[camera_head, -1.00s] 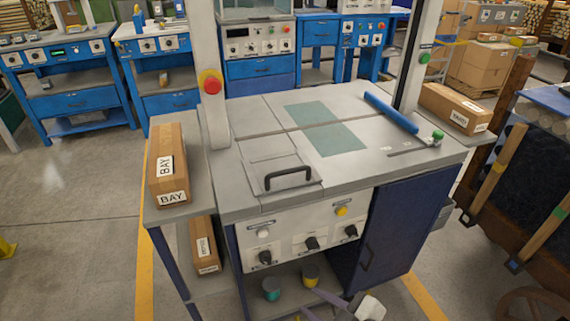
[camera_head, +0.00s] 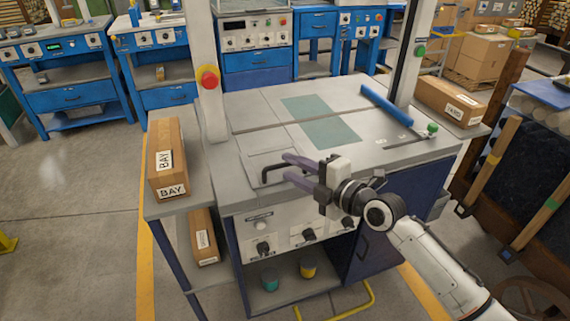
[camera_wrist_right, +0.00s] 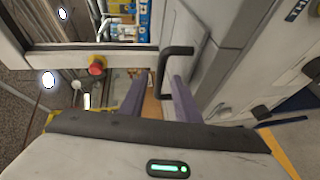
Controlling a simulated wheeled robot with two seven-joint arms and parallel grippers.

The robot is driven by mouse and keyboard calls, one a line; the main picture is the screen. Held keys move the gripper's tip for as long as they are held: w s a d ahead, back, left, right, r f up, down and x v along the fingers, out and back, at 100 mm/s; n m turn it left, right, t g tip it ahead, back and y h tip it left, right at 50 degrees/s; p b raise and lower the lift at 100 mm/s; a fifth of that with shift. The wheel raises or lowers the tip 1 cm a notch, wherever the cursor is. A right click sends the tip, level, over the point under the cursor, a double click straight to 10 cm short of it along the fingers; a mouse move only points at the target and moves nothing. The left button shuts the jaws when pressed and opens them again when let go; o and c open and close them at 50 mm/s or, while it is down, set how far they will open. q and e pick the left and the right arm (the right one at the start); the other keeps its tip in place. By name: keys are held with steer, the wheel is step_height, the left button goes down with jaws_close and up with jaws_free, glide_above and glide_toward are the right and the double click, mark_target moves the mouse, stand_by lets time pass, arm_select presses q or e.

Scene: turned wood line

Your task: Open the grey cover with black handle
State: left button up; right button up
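The grey cover (camera_head: 277,179) lies flat and closed in the near left part of the machine's grey top. Its black handle (camera_head: 266,173) stands up from it as a bar, partly hidden by my right gripper in the head view. My right gripper (camera_head: 291,171) is open at the handle, its two purple fingers pointing left. In the right wrist view, the handle (camera_wrist_right: 162,68) appears between and just beyond the fingertips (camera_wrist_right: 158,84). I cannot tell whether they touch it. My left gripper is in neither current view.
A grey post with a red button (camera_head: 207,78) stands behind and left of the cover. A blue bar (camera_head: 387,105) lies at the top's right. A cardboard box (camera_head: 166,160) stands on the left side shelf. Knobs line the front panel (camera_head: 285,238).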

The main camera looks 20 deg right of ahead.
mark_target(287, 166)
steer(key=shift+x, duration=1.6)
steer(key=shift+s, duration=0.1)
steer(key=shift+c, duration=0.4)
jaws_close()
